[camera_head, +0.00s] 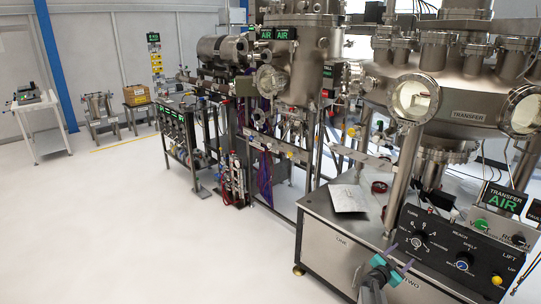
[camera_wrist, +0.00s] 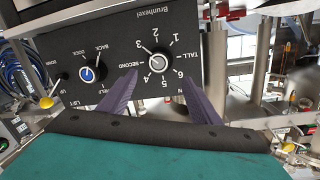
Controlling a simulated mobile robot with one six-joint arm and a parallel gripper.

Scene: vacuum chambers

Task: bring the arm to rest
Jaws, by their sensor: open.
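My gripper (camera_head: 398,262) is at the lower right of the head view, in front of the black control panel (camera_head: 440,251). Its two purple fingers are spread, with nothing held between them. In the wrist view, my gripper (camera_wrist: 157,82) points at the panel, which appears upside down. The numbered dial (camera_wrist: 158,62) shows between and just beyond the fingertips. It also shows in the head view (camera_head: 418,240), just above the fingers. I cannot tell whether the fingers touch the panel. The blue-centred knob (camera_wrist: 87,73) is left of the fingers in the wrist view.
A yellow knob (camera_head: 496,279) sticks out at the panel's lower right, and a green button (camera_head: 481,224) sits above. Steel chambers (camera_head: 300,65) and pipework fill the right and middle. A small white cart (camera_head: 41,128) stands far left. The white floor (camera_head: 130,220) at left is clear.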

